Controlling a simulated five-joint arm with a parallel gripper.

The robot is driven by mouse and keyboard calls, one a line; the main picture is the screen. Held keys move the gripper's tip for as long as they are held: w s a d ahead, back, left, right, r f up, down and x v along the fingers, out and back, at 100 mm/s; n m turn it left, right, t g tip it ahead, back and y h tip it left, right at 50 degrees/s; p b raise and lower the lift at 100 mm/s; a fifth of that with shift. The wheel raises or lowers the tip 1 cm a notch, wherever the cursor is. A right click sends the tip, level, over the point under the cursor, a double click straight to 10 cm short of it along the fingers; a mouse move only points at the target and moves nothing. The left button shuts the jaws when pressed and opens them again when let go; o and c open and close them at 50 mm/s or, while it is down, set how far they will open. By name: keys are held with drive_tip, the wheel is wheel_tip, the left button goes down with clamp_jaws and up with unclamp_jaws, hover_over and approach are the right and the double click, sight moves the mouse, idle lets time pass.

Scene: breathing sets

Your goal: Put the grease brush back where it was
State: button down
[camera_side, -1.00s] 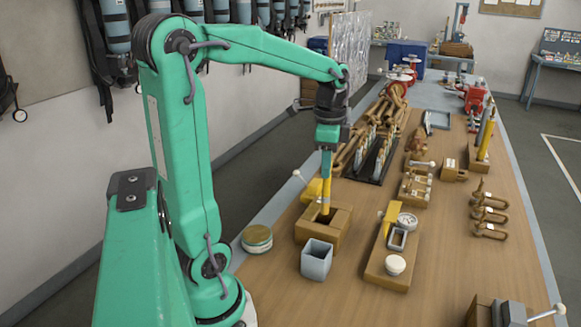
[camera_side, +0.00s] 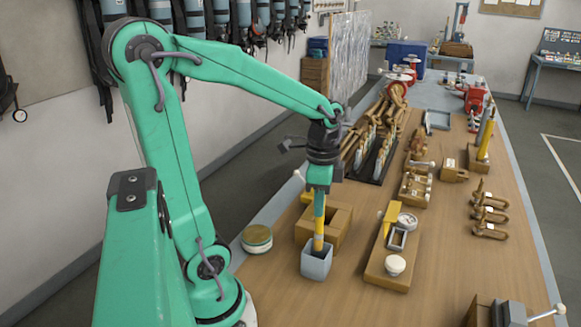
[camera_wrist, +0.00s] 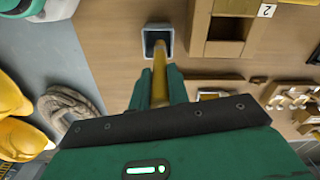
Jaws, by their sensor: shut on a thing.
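The grease brush (camera_side: 319,222) is a slim upright stick with a yellow handle and a darker lower end. My gripper (camera_side: 319,190) is shut on its upper part. The brush's lower end is at the mouth of the small grey square cup (camera_side: 316,267); its tip is hidden, and I cannot tell how deep it is. In the wrist view the yellow handle (camera_wrist: 160,82) runs between my fingers (camera_wrist: 158,90) toward the cup's opening, with the cup's pale rim (camera_wrist: 148,28) around its far end.
A wooden box (camera_side: 340,226) with an open top stands just behind the cup. A round tin (camera_side: 257,239) is to the left. A wooden fixture (camera_side: 378,267) with a gauge (camera_side: 407,220) and a white-lidded pot (camera_side: 396,264) stands to the right.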

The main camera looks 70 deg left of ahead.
sight(318, 232)
drive_tip(key=shift+f, duration=3.45)
drive_tip(key=c, duration=1.3)
unclamp_jaws()
drive_tip(key=shift+c, duration=0.2)
wheel_tip(318, 232, up, 12)
drive_tip(key=shift+r, duration=0.2)
